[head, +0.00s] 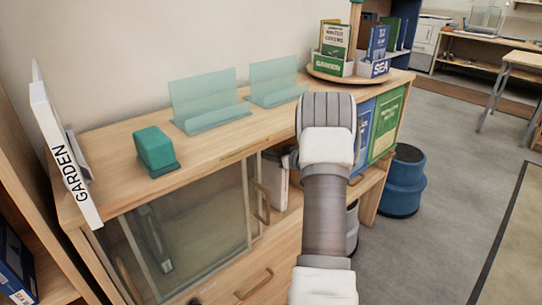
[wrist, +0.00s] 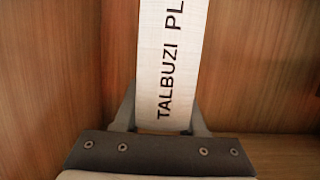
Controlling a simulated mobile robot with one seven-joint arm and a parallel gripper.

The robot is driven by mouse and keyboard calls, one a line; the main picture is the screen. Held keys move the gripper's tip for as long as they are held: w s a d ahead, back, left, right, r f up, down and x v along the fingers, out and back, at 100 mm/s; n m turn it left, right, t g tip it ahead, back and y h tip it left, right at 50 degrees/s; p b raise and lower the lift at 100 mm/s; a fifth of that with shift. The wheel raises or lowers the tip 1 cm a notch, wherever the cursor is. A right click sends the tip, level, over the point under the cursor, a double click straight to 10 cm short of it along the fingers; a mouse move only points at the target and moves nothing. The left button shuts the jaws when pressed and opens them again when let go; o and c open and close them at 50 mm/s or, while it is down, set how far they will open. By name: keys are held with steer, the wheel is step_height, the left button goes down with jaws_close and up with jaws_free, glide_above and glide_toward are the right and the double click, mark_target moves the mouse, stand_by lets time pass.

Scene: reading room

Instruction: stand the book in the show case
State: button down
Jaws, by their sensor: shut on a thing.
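A white book (wrist: 174,60) with "TALBUZI PL" on its spine stands upright in the wrist view. My gripper (wrist: 162,118) is shut on it, one finger on each side of the spine. Wood panels lie to the left, right and below. The show case (head: 185,235) is the low wooden cabinet with sliding glass in the head view. My arm reaches over its front, at the right of the glass. A pale shape shows in the opening beside my arm; I cannot tell whether it is the book. My gripper is hidden there.
On the cabinet top are a white GARDEN book (head: 67,160), a teal block (head: 155,150), two clear stands (head: 208,100) (head: 276,82) and a round book carousel (head: 322,74). A blue stool (head: 402,182) is at the right.

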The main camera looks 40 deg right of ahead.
steer(key=shift+r, duration=0.1)
steer(key=shift+c, duration=2.4)
jaws_free()
steer(key=shift+f, duration=0.25)
steer(key=shift+r, duration=0.1)
steer(key=shift+s+r, duration=0.2)
steer(key=shift+s, duration=0.05)
steer(key=a+p+v, duration=0.1)
steer(key=p+v, duration=0.2)
steer(key=v, duration=0.8)
steer(key=shift+s+d, duration=0.25)
steer(key=shift+d, duration=0.25)
